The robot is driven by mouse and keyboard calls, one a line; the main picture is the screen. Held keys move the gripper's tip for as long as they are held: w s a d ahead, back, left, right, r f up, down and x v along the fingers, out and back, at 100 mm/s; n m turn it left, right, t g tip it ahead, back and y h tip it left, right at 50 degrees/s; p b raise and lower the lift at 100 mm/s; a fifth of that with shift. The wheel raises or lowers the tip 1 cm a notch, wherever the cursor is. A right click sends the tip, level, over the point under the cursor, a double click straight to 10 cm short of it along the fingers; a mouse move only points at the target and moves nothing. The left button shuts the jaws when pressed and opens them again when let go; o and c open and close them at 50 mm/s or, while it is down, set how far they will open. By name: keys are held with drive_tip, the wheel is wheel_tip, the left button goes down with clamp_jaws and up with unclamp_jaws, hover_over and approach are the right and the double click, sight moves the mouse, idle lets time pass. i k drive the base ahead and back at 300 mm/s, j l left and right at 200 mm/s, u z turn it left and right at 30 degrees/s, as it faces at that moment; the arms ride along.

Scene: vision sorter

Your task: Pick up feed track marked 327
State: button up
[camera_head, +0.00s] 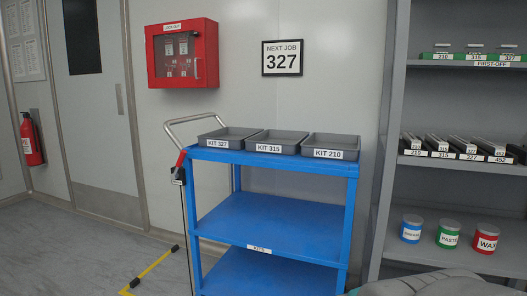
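Several dark, narrow tracks lie side by side on the middle shelf of the grey rack at the right, their front ends facing me. The shelf-edge labels read 210, 315, 327 and 452 from left to right. A dark track (460,143) lies behind the 327 shelf label (468,157). The small tags on the track ends are too small to read surely. My gripper is not in view, so its state does not show.
A blue cart (262,214) carries grey trays labelled KIT 327, KIT 315 and KIT 210. The rack (398,100) holds green-based items above and WAX (486,240), PASTE and blue cans below. A wall sign (282,58) reads NEXT JOB 327.

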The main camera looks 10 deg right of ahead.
sight(463, 147)
drive_tip(key=z, duration=1.35)
drive_tip(key=i+l+u, duration=0.15)
drive_tip(key=l, duration=0.15)
drive_tip(key=l+u, duration=0.1)
drive_tip(key=l, duration=0.25)
drive_tip(key=i+l+u, duration=0.15)
drive_tip(key=l, duration=0.15)
